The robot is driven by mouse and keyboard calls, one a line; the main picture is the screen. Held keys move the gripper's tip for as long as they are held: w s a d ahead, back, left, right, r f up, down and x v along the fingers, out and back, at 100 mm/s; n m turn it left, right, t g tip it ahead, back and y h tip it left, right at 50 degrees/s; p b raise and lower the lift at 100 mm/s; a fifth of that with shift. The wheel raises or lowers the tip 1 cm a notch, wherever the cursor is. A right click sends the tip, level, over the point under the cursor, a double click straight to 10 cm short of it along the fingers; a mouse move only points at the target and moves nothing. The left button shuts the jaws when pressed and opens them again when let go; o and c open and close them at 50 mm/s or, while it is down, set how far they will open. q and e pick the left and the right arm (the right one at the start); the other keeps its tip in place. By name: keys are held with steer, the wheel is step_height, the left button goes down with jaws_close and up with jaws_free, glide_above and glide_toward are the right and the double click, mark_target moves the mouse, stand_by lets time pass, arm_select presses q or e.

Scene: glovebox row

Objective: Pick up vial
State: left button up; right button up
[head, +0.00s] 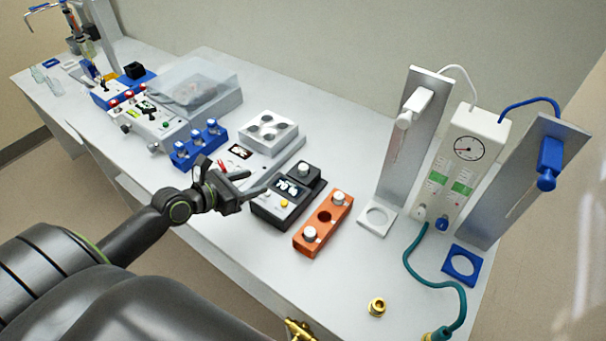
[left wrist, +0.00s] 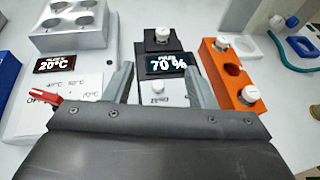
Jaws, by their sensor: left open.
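An orange rack (head: 323,222) holds two white-capped vials, a far one (head: 339,197) and a near one (head: 309,234), with an empty hole between them. The rack also shows in the left wrist view (left wrist: 233,69), right of my fingers. A blue rack (head: 183,160) holds several capped vials further left. My left gripper (head: 248,183) is open and empty, left of the black mixer. In the left wrist view its fingers (left wrist: 160,80) stand apart, with the mixer seen between and beyond them. My right gripper is not in view.
The black mixer (head: 268,212) displays 70 %. A grey block with wells (head: 268,146) stands behind my gripper. White (head: 413,105) and blue (head: 551,160) stand-mounted devices rise at right, beside a gauge box (head: 467,150). A brass fitting (head: 377,306) and teal hose (head: 411,263) lie near the front right.

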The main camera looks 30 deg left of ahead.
arm_select(q)
glide_toward(301, 168)
steer(key=x, duration=0.3)
steer(key=shift+a+f, duration=0.1)
steer(key=shift+a, duration=0.1)
steer(key=shift+d+x, duration=0.2)
steer(key=shift+x, duration=2.55)
steer(key=shift+s, duration=0.1)
steer(key=shift+c, duration=0.2)
jaws_close()
